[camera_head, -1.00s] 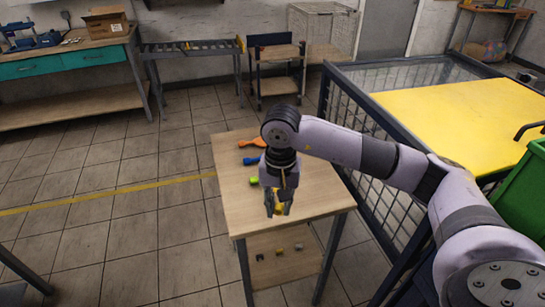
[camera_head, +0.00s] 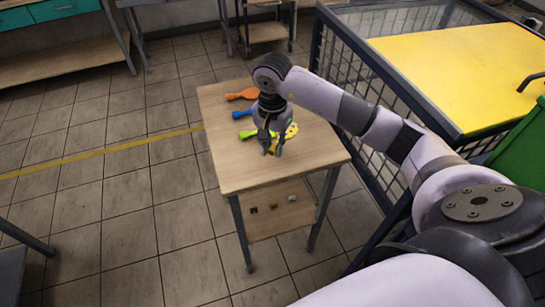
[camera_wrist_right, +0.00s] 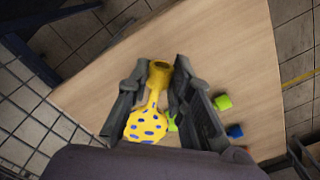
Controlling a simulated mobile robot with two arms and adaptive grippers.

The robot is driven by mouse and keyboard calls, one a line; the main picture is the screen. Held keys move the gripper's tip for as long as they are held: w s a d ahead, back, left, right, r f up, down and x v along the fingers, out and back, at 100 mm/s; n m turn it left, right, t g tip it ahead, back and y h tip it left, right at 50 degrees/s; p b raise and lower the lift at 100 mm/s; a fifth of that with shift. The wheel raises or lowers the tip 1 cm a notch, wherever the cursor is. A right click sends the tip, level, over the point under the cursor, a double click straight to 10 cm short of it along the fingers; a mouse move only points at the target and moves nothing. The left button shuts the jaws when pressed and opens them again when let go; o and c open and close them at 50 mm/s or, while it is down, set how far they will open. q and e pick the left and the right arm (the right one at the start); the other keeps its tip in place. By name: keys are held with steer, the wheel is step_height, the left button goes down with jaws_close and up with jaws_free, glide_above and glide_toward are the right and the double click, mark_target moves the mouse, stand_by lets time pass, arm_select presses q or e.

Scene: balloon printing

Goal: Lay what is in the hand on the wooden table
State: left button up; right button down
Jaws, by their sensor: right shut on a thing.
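My right gripper (camera_head: 272,150) is over the front part of the wooden table (camera_head: 235,172), fingers pointing down. It is shut on a yellow balloon with blue spots (camera_head: 291,131). In the right wrist view the fingers (camera_wrist_right: 161,68) are on either side of the yellow balloon (camera_wrist_right: 147,124), with its plain yellow end (camera_wrist_right: 160,76) between the tips. The balloon is low over the tabletop; I cannot tell whether it touches. My left gripper is not in view.
Orange (camera_head: 243,94), blue (camera_head: 243,113) and green (camera_head: 246,135) balloons lie in a row at the table's left, the green one nearest my gripper. The table's front and right areas are bare. A mesh-sided structure with a yellow top (camera_head: 450,75) stands close on the right.

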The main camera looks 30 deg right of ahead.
mark_target(273, 168)
step_height(273, 168, down, 3)
steer(key=shift+r, duration=0.2)
step_height(273, 168, down, 3)
steer(key=shift+f+p, duration=0.15)
steer(key=shift+p, duration=0.4)
steer(key=shift+f, duration=0.35)
steer(key=shift+f, duration=0.2)
steer(key=c, duration=1.4)
jaws_free()
steer(key=shift+r, duration=0.1)
steer(key=shift+c, duration=0.2)
